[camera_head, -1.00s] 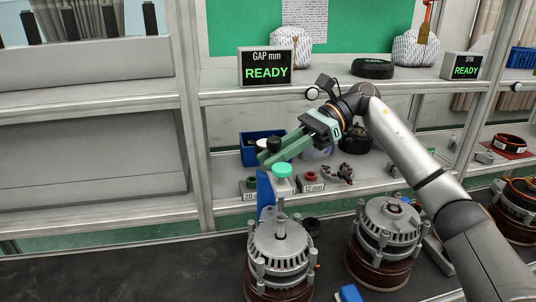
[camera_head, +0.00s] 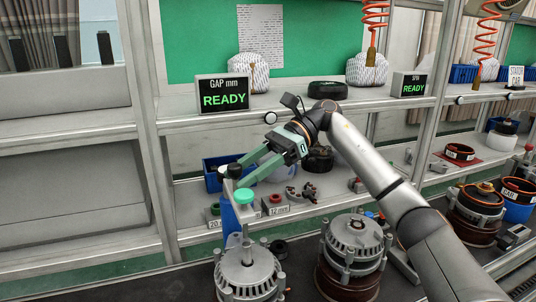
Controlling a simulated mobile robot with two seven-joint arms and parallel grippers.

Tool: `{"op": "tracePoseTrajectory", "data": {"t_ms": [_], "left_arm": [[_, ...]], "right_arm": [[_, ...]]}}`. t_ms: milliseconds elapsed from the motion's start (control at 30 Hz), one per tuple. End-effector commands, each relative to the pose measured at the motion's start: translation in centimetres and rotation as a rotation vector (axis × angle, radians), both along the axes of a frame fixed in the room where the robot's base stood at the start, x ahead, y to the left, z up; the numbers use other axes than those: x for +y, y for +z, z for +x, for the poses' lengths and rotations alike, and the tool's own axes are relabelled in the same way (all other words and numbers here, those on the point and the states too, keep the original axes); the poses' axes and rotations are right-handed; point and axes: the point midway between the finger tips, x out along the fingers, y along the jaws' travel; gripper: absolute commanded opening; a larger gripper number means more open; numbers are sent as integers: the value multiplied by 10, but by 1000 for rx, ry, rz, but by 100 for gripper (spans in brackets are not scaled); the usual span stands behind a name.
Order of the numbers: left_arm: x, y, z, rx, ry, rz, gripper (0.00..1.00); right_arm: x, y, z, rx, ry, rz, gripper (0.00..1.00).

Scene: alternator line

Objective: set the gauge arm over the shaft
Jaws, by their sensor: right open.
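A blue upright post (camera_head: 229,218) stands behind the front alternator (camera_head: 247,274). A green knob (camera_head: 243,196) tops a pale head beside it, which I take to be the gauge arm. A thin vertical rod under this head runs down in line with the alternator's shaft (camera_head: 247,243); I cannot tell whether they touch. My right gripper (camera_head: 238,171) is open just above the green knob, its green fingers pointing left and down. A black round piece shows by its fingertips; I cannot tell if it lies between them. My left gripper is not in view.
A second alternator (camera_head: 354,245) stands to the right, with others further right. The shelf behind holds a blue bin (camera_head: 214,180), a 12 mm block (camera_head: 275,209) and small parts. A GAP mm display (camera_head: 224,93) reads READY on the upper shelf.

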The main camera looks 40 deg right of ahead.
Motion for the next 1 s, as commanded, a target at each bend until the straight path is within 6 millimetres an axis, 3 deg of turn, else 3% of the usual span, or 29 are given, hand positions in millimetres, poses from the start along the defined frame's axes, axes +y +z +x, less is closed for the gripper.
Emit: {"op": "tracePoseTrajectory", "data": {"t_ms": [200, 400, 633, 1000], "left_arm": [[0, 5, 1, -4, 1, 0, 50], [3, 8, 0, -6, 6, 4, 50], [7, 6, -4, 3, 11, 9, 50], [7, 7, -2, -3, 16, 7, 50]], "right_arm": [[-46, 22, -2, -2, -7, 4, 50], [-78, 36, -4, -3, -4, 6, 50], [-96, 42, -5, -3, -3, 4, 50], [-99, 42, -6, -3, -2, 4, 50]]}}
